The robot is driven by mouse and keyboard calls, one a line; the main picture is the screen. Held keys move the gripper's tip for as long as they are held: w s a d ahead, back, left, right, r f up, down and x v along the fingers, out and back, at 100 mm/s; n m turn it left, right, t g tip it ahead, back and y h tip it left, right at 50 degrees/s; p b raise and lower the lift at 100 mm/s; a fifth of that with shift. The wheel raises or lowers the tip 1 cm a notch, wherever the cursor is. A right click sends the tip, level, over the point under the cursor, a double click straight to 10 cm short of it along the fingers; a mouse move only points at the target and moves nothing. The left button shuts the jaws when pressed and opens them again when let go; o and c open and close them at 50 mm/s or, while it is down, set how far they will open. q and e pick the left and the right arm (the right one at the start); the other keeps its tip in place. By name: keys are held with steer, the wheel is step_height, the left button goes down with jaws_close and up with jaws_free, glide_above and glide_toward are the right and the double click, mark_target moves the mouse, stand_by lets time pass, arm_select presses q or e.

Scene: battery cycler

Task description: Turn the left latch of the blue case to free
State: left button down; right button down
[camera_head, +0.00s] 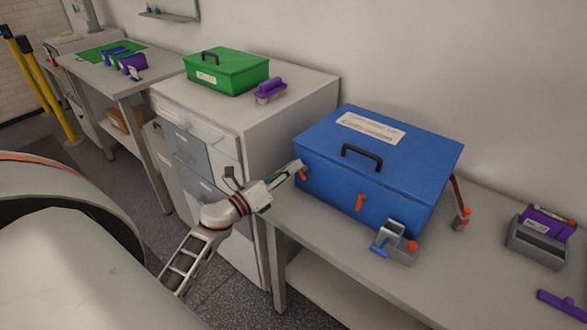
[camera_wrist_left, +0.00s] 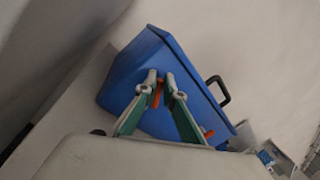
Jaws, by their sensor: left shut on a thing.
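The blue case (camera_head: 345,186) stands closed on the right bench, with a black handle (camera_head: 362,155) on its lid. Its left latch (camera_head: 303,175) is a small orange tab at the left of the front face. A second orange latch (camera_head: 360,203) sits further right on the front. My left gripper (camera_head: 297,168) is at the left latch. In the left wrist view its fingers (camera_wrist_left: 160,86) are close together around the orange left latch (camera_wrist_left: 157,96), in front of the blue case (camera_wrist_left: 120,85). The fingers partly hide the latch. My right gripper is not in view.
A grey fixture with a blue lever (camera_head: 395,243) stands before the case. A grey bin (camera_head: 537,242) and a purple piece (camera_head: 562,305) lie further right. A green case (camera_head: 226,75) and a purple-handled brush (camera_head: 270,91) sit on the cabinet.

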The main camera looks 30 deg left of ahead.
arm_select(q)
steer(key=shift+a+f+n+t+y+p, duration=0.1)
steer(key=shift+f+n+t+y+p, duration=0.3)
steer(key=shift+n, duration=1.6)
steer(key=shift+a+f+n+y, duration=0.2)
steer(key=shift+n+y, duration=0.4)
steer(key=shift+n, duration=1.4)
steer(key=shift+a+f+n+t+y+p, duration=0.15)
steer(key=shift+f+n+y, duration=0.3)
steer(key=shift+n, duration=1.55)
steer(key=shift+d, duration=0.1)
steer(key=c, duration=2.2)
jaws_free()
steer(key=shift+o, duration=0.2)
steer(key=d+v, duration=0.1)
steer(key=v, duration=1.1)
steer(key=shift+a, duration=0.5)
